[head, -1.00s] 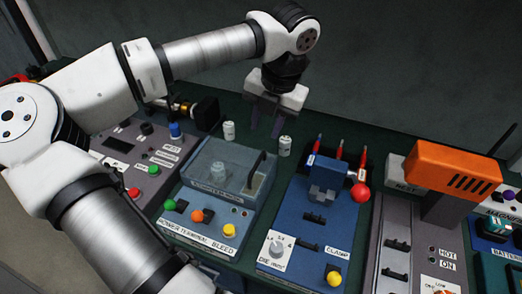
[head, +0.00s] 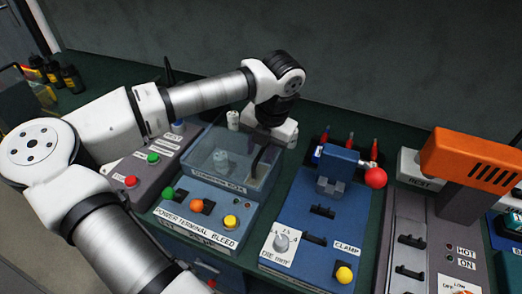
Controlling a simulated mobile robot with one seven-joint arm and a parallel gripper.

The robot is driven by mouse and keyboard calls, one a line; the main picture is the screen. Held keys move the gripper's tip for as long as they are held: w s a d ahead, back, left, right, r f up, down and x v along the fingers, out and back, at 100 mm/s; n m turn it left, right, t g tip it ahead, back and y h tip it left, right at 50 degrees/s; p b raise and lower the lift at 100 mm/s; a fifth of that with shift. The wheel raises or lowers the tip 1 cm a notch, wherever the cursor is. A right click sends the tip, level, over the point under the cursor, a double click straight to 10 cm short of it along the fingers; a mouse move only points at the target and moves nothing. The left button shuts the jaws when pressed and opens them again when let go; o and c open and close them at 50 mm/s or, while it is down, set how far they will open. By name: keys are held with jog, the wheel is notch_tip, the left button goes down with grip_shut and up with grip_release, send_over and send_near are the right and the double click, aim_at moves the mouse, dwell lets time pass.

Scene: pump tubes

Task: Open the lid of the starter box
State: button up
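The starter box (head: 218,196) stands near the middle of the head view, a blue-grey box with a clear lid (head: 214,152). The lid looks closed, and a pale cylindrical part (head: 221,160) shows through it.
A white cylinder (head: 233,120) stands behind the box. To the right is a blue clamp unit (head: 300,222) with a red ball knob (head: 375,178), then an orange tool (head: 472,160). A grey panel with buttons (head: 118,169) adjoins on the left, partly behind my arm.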

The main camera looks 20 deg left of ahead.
grip_shut()
jog(key=shift+r, duration=0.15)
dwell(0.4)
